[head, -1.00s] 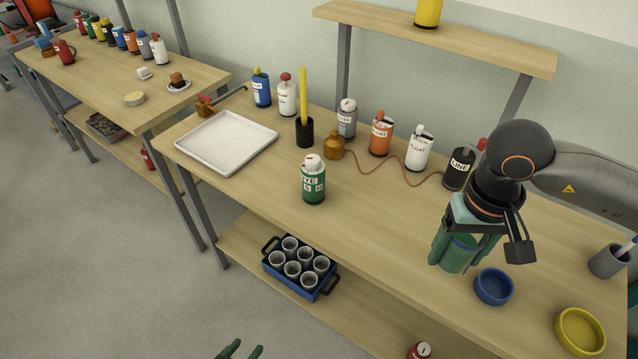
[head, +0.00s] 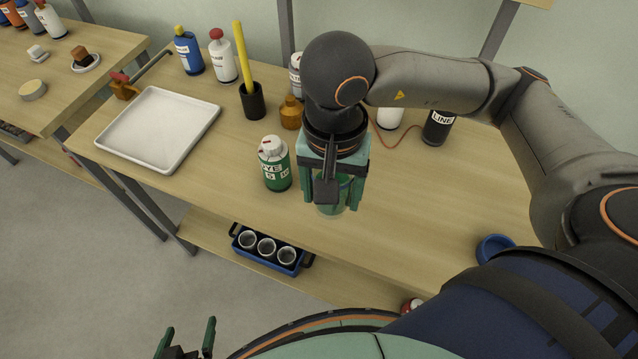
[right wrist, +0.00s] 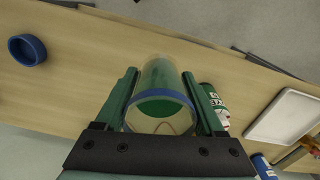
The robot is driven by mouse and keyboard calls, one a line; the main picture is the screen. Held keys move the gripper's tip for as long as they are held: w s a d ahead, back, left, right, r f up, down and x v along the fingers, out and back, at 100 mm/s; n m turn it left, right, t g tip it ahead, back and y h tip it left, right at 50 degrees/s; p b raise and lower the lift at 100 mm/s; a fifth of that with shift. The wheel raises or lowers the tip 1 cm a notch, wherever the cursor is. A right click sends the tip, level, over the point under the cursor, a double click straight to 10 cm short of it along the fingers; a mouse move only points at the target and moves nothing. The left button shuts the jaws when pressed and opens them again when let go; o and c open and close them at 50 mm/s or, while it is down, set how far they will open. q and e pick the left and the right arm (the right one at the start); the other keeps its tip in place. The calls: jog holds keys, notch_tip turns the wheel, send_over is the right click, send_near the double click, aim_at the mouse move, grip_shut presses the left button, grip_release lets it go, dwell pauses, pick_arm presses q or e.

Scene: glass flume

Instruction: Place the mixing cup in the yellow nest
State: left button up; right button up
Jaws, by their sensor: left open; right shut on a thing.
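The mixing cup (head: 332,209) is clear, with a blue band and green contents. My right gripper (head: 334,200) is shut around it and holds it over the front of the bench, just right of the green dye bottle (head: 275,165). In the right wrist view the cup (right wrist: 160,85) sits between the two green fingers. I cannot tell how far it is above the bench top. The yellow nest is not in view now. A blue nest (head: 494,246) is at the right, partly hidden by my arm. My left gripper (head: 190,335) is open and empty, low at the picture's bottom.
A white tray (head: 160,130) lies at the bench's left. A black holder (head: 252,101) with a yellow stick, an amber jar (head: 291,113) and several bottles stand at the back. A blue crate (head: 267,251) of cups is on the lower shelf. The bench's middle front is clear.

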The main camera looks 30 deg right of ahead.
jog(key=shift+s+a+f+m, duration=0.1)
jog(key=shift+s+a+m, duration=0.05)
jog(key=shift+s+m, duration=0.6)
jog(key=shift+w+f, duration=0.15)
jog(key=shift+w, duration=0.15)
jog(key=shift+m, duration=0.25)
jog(key=w+d+f, duration=0.1)
jog(key=w+f, duration=0.1)
jog(key=w, duration=0.2)
jog(key=w+d+f, duration=0.2)
jog(key=w+f, duration=0.1)
jog(key=w+d+f, duration=0.1)
jog(key=w+f, duration=0.2)
jog(key=w, duration=0.1)
jog(key=shift+w+d+f+p, duration=0.15)
jog(key=shift+w+p, duration=0.15)
jog(key=shift+w+d+f, duration=0.15)
jog(key=shift+w+f, duration=0.3)
jog(key=shift+f, duration=0.05)
notch_tip(320, 180, down, 3)
jog(key=shift+w+f+p, duration=0.1)
jog(key=shift+p, duration=0.35)
jog(key=shift+f, duration=0.1)
